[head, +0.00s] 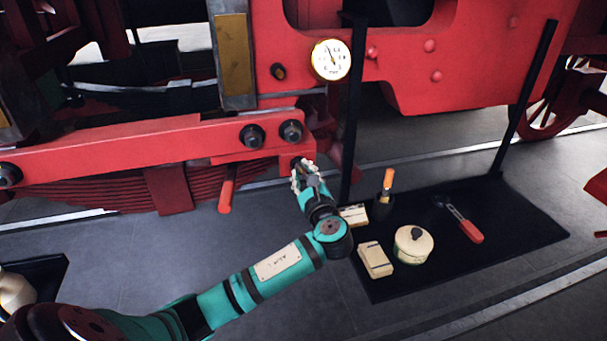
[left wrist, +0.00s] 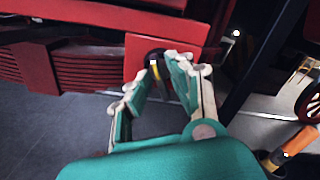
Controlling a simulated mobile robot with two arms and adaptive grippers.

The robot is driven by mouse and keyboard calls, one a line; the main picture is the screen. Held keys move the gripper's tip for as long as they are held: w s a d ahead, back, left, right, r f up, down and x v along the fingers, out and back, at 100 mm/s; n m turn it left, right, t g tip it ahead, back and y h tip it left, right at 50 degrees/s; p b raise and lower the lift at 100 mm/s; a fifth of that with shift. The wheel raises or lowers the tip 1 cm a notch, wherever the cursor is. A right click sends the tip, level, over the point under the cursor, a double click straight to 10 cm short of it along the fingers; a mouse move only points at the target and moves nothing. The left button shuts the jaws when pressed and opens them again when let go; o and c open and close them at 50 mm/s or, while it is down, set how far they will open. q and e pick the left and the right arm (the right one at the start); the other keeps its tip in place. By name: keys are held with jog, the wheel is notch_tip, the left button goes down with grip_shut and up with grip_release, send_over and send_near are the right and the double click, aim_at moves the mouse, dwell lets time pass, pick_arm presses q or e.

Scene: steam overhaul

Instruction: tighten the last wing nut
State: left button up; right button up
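My left gripper (head: 307,174) is at the right end of the red beam (head: 190,143), low on the locomotive. In the left wrist view its fingers (left wrist: 154,82) are spread apart. A dark round fitting with a yellow mark (left wrist: 155,64) shows between and beyond the fingertips, on a red plate (left wrist: 134,47). It looks like the wing nut, but its wings cannot be made out. The fingers partly cover it, and I cannot tell whether they touch it. In the head view the gripper largely hides this fitting. My right gripper is in neither view.
Two dark bolts (head: 252,136) (head: 291,132) stick out of the beam, below a round gauge (head: 330,60). A black mat (head: 510,235) on the floor holds a red-handled tool (head: 466,226), a round tin (head: 413,244), blocks (head: 375,259) and an orange-topped item (head: 388,182). A black post (head: 353,110) stands just right of the gripper.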

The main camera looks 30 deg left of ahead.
pick_arm(q)
grip_shut()
jog(key=shift+r+p, duration=0.1)
jog(key=shift+p, duration=0.35)
jog(key=m+p, duration=0.7)
jog(key=p, duration=0.3)
jog(key=shift+r+p, duration=0.2)
jog(key=shift+p, duration=0.1)
jog(key=shift+f+m+p, duration=0.1)
jog(key=shift+m+p, duration=0.25)
jog(key=shift+m, duration=0.25)
jog(key=shift+f+m+p, duration=0.1)
jog(key=shift+m+p, duration=0.2)
jog(key=shift+m, duration=0.6)
jog(key=m, duration=0.3)
jog(key=shift+f+m, duration=0.1)
jog(key=shift+m, duration=0.3)
jog(key=m, duration=0.8)
